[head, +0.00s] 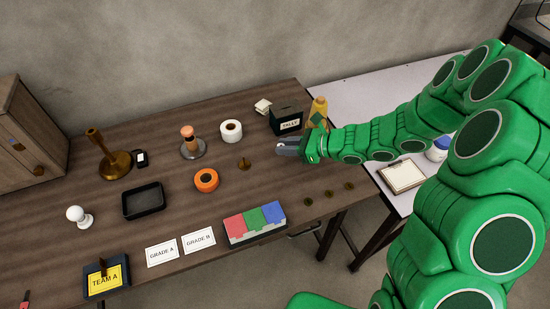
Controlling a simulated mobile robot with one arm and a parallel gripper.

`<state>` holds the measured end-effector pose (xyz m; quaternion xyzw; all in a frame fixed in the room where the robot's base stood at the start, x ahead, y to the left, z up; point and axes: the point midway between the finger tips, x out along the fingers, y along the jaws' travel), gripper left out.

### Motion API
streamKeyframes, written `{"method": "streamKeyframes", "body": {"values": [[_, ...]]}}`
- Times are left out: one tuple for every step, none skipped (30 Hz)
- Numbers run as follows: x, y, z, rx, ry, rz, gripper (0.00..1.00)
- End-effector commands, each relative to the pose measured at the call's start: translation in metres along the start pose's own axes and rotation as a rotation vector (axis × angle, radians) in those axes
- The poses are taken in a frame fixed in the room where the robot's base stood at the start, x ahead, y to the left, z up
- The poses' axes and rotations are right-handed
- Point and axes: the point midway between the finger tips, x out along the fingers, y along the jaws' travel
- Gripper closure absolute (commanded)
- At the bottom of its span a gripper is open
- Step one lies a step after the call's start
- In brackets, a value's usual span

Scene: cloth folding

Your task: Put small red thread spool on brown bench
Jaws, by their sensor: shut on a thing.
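My gripper (287,148) is at the right part of the brown bench (100,215), over or near its top. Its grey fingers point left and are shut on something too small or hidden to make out. I cannot pick out a small red thread spool for certain. A small red thing (25,299) shows at the lower left edge, too small and cut off to name.
A white table (365,88) adjoins at right. Bare wood lies around the orange roll.

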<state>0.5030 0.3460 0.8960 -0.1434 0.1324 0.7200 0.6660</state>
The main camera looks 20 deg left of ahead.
Motion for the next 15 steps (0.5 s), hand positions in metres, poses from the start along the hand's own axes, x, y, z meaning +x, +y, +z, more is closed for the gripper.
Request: {"method": "streamKeyframes", "body": {"values": [[0.003,0.0,-0.007,0.005,0.001,0.001,1.0],[0.004,0.001,-0.01,0.004,0.001,0.001,1.0],[0.006,0.001,-0.015,0.005,0.001,0.001,1.0],[0.007,0.001,-0.017,0.005,0.001,0.001,1.0],[0.008,0.001,-0.019,0.004,0.001,0.001,1.0],[0.009,0.0,-0.022,0.002,0.001,0.001,1.0],[0.009,0.0,-0.023,0.002,0.001,0.001,1.0],[0.01,0.0,-0.025,0.002,0.001,0.001,1.0],[0.011,0.0,-0.026,0.001,0.001,0.001,1.0],[0.011,0.0,-0.026,0.001,0.001,0.001,1.0],[0.011,0.0,-0.027,0.001,0.001,0.001,1.0],[0.011,0.0,-0.028,0.001,0.0,0.001,1.0],[0.012,0.0,-0.028,0.001,0.0,0.001,1.0],[0.012,0.0,-0.029,0.0,0.0,0.001,1.0],[0.013,0.0,-0.031,0.0,0.001,0.0,1.0]]}}
